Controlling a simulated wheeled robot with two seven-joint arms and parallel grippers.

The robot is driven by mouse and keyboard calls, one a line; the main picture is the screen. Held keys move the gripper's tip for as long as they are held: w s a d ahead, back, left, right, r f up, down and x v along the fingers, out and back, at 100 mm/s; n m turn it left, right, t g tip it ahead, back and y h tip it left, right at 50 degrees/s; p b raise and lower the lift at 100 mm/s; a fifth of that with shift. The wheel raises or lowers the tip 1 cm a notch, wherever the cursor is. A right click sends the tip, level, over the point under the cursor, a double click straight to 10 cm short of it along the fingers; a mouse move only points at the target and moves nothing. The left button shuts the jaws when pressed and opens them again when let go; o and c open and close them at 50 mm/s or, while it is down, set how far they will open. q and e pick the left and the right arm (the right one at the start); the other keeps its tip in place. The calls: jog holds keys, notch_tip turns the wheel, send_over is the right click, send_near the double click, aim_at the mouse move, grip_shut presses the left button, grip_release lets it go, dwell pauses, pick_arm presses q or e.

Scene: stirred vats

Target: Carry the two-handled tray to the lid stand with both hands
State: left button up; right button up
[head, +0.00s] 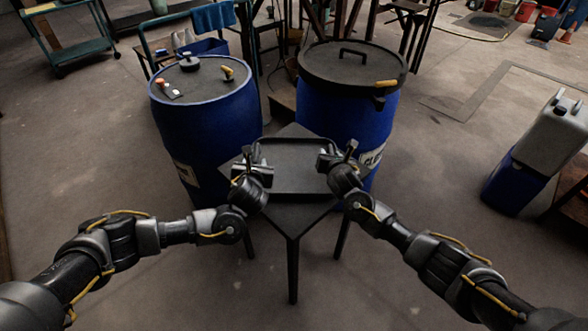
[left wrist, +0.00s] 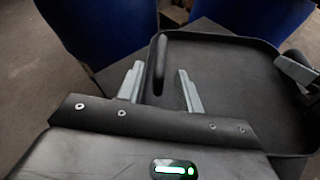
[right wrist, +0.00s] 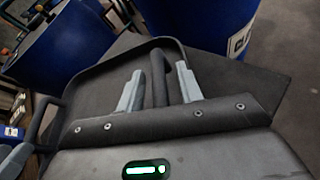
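The dark two-handled tray (head: 290,168) is empty and appears to rest level on a small dark four-legged stand (head: 290,218). I cannot tell from its look whether this is the lid stand. My left gripper (head: 255,166) is at the tray's left handle; in the left wrist view its open fingers (left wrist: 159,90) stand on both sides of the handle (left wrist: 158,60), with gaps. My right gripper (head: 338,158) is at the right handle; in the right wrist view its open fingers (right wrist: 158,90) stand on both sides of the handle (right wrist: 157,72), with gaps.
Two blue vats stand close behind the stand: the left vat (head: 215,135) carries small items on top, and the right vat (head: 340,115) has a dark handled lid (head: 352,66). A grey jerrycan (head: 548,130) is at far right. Floor in front is clear.

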pick_arm(q)
jog(key=shift+v, duration=2.25)
pick_arm(e)
jog(key=shift+s, duration=0.1)
jog(key=v, duration=1.1)
jog(key=shift+s+r, duration=0.15)
jog(key=shift+s, duration=0.2)
pick_arm(q)
jog(key=shift+a, duration=0.1)
